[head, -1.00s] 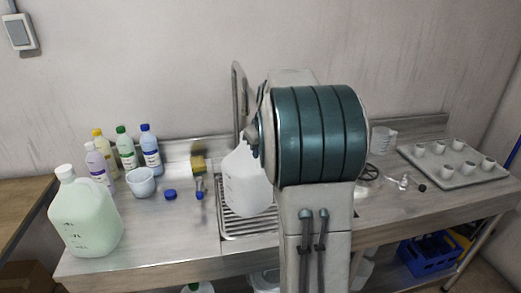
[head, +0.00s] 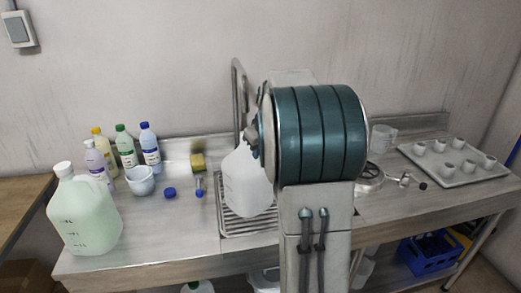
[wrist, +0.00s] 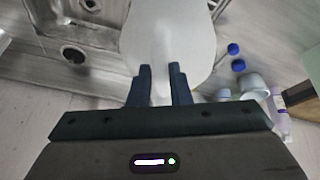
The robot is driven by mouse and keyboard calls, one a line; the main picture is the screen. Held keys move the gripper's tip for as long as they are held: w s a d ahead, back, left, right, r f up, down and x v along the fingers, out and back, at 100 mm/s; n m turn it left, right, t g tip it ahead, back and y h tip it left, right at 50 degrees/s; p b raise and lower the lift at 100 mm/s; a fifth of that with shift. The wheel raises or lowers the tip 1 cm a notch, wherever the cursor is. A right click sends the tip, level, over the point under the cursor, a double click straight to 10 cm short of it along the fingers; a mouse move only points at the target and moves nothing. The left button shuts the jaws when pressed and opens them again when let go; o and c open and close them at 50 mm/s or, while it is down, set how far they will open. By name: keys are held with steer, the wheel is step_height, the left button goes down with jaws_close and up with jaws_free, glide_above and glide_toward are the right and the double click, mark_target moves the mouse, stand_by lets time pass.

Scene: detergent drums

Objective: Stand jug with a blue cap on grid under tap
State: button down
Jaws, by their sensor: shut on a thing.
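A whitish translucent jug (head: 248,182) is upright over the slatted metal grid (head: 231,228) in the head view. I cannot tell whether its base touches the slats. Its top is partly behind my arm, and no blue cap shows on it. My gripper (wrist: 161,72) is shut on the jug in the wrist view, where the jug's pale body (wrist: 165,35) is beyond the fingers. The tap's upright metal pipe (head: 238,88) rises behind the jug. A blue cap (head: 170,193) lies on the counter to the left.
A jug of pale green liquid with a white cap (head: 85,220) stands at the counter's left front. Several bottles (head: 126,150), a white cup (head: 140,181) and a sponge (head: 198,162) are behind it. A tray of small cups (head: 455,165) is at the right.

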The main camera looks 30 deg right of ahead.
steer(key=shift+f, duration=0.1)
steer(key=c, duration=1.3)
jaws_free()
steer(key=shift+o, duration=0.2)
steer(key=v, duration=1.4)
steer(key=shift+b, duration=0.45)
